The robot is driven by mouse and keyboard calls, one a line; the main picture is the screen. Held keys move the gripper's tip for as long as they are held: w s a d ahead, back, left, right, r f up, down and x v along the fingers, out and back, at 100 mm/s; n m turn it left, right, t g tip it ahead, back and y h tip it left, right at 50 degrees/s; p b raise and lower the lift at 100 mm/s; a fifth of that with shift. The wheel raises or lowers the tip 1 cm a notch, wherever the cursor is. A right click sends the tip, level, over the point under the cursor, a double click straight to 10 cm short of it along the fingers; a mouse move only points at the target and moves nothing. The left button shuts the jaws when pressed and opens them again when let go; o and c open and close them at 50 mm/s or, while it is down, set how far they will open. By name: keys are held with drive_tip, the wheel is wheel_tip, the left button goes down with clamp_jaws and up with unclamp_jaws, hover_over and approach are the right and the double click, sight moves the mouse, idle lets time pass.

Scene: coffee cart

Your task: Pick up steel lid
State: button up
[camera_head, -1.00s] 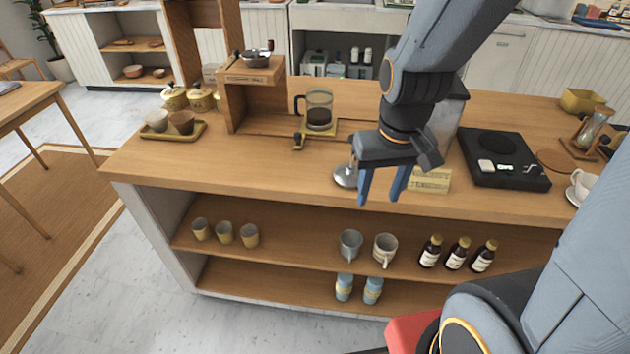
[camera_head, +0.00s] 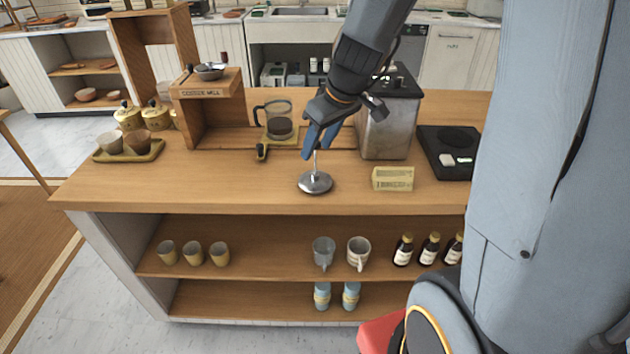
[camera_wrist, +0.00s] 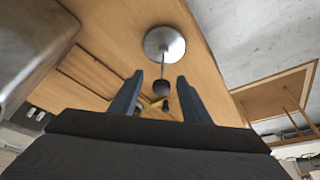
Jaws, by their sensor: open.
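The steel lid (camera_head: 315,182) is a shiny round disc on the counter near its front edge, with a thin upright rod rising from it. In the wrist view the lid (camera_wrist: 165,43) shows beyond the fingertips, its rod running to a dark knob (camera_wrist: 161,87) that appears between the fingers. My gripper (camera_head: 319,147) is just above the lid, its blue fingers pointing down around the top of the rod. In the wrist view my gripper (camera_wrist: 160,80) is open, with a gap on each side of the knob.
A glass press jug (camera_head: 279,122) stands behind and left of the lid. A metal box (camera_head: 388,130) and a yellowish block (camera_head: 393,179) are to the right. The counter (camera_head: 235,180) left of the lid is clear.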

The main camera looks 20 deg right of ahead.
hover_over(315, 179)
drive_tip(key=w, duration=0.2)
drive_tip(key=shift+w+a+f+p, duration=0.15)
drive_tip(key=shift+f+p, duration=0.25)
drive_tip(key=shift+f, duration=2.15)
drive_tip(key=shift+c, duration=0.4)
clamp_jaws()
